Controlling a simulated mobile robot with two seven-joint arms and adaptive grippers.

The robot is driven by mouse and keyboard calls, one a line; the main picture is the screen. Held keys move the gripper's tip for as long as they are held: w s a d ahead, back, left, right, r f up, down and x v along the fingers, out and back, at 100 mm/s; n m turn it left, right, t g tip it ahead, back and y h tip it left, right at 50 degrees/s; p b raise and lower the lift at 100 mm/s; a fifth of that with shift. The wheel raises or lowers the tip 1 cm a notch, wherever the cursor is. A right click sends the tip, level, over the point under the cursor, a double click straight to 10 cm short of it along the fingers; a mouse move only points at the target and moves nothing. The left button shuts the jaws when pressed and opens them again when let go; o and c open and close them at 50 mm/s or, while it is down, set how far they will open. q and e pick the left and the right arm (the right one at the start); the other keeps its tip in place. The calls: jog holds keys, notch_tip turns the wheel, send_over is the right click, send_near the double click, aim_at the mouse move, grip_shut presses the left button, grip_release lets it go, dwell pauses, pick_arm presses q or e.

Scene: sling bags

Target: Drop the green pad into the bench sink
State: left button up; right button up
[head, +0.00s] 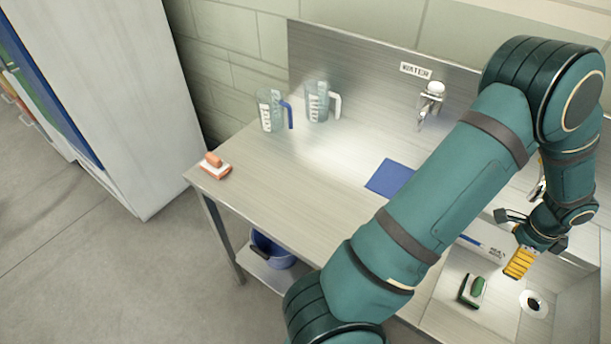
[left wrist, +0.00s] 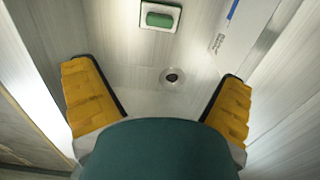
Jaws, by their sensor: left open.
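The green pad (head: 473,290) has a green grip on a pale base with a dark edge. It lies inside the bench sink (head: 447,280), left of the drain, touching nothing of mine. In the left wrist view the pad (left wrist: 160,16) lies at the top, beyond the fingertips. My left gripper (head: 520,262) is above the sink, near the drain. In the left wrist view its yellow fingers (left wrist: 158,80) are spread wide with nothing between them. My right gripper is in neither view.
The drain (head: 534,304) is in the sink floor. A tap (head: 431,100) stands at the back. Two measuring jugs (head: 270,110), an orange pad (head: 213,166) and a blue mat (head: 389,177) are on the bench. A blue bucket (head: 272,252) is below. The left bench top is mostly clear.

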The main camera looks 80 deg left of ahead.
pick_arm(q)
notch_tip(320, 180, up, 11)
dwell(0.4)
dwell(0.4)
